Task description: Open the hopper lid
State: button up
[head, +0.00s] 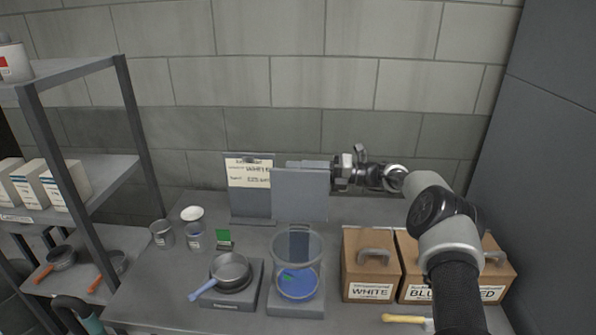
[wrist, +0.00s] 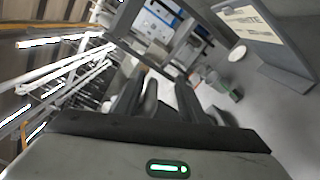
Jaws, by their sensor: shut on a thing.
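The hopper (head: 297,262) is a clear round vessel with blue material low inside, standing on a grey base at the front middle of the bench. A flat grey panel that looks like its lid (head: 300,198) stands upright above and behind the vessel, whose top looks uncovered. My gripper (head: 335,172) is at the panel's upper right edge and is shut on it; the panel hides the fingertips in the head view. In the wrist view my gripper's dark fingers (wrist: 160,92) point away from the camera, and the part they hold is hard to make out.
Boxes marked WHITE (head: 371,270) and BLUE (head: 420,285) stand right of the hopper. A blue-handled pan (head: 231,270) rests on a scale to its left. A sign board (head: 249,205) stands behind. A shelf rack (head: 130,110) bounds the left, a grey wall (head: 550,140) the right.

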jog(key=shift+d+f, duration=0.15)
jog(key=shift+f, duration=0.05)
jog(key=d+b, duration=0.1)
jog(key=d, duration=1)
jog(key=shift+s+d+r+b, duration=0.15)
jog(key=shift+s+d+b, duration=0.05)
jog(key=shift+d+b, duration=0.2)
